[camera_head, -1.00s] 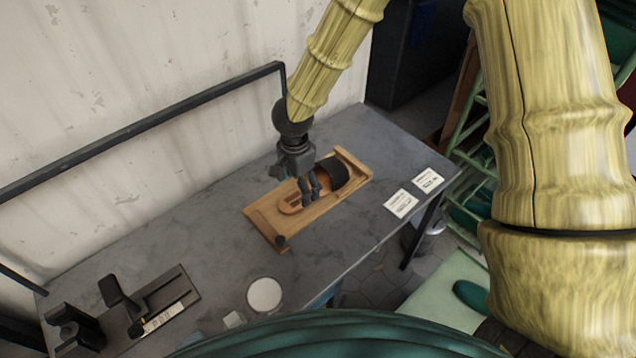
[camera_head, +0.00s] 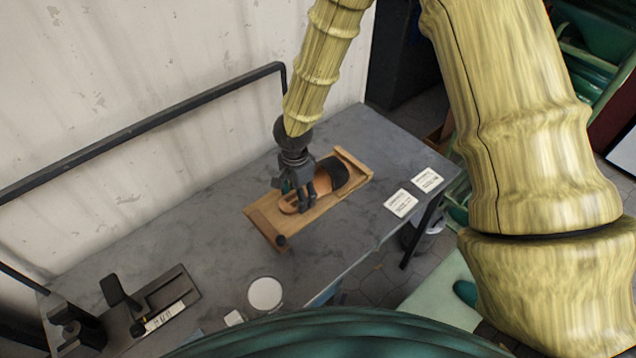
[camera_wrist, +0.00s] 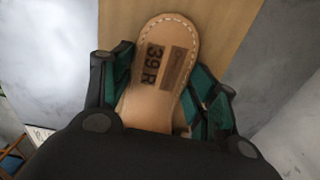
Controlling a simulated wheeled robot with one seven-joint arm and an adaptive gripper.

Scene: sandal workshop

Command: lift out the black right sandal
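The black right sandal (camera_head: 333,173) lies in a wooden fixture (camera_head: 262,219) on the grey table. It has a tan sole and a wide black strap at the end away from my gripper. In the wrist view its stitched tan heel (camera_wrist: 168,38) shows, stamped "39 R". My gripper (camera_head: 306,208) points down over the heel part of the sole. In the wrist view its green-padded fingers (camera_wrist: 165,95) stand apart, one on each side of the sole. I cannot tell whether the pads touch the sole edges. The strap is out of the wrist view.
Two white cards (camera_head: 414,192) lie on the table right of the fixture. A round white disc (camera_head: 264,293) lies near the front edge. A black stand with a label (camera_head: 165,317) is at the front left. A dark rail (camera_head: 150,131) runs along the wall behind. The table around the fixture is clear.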

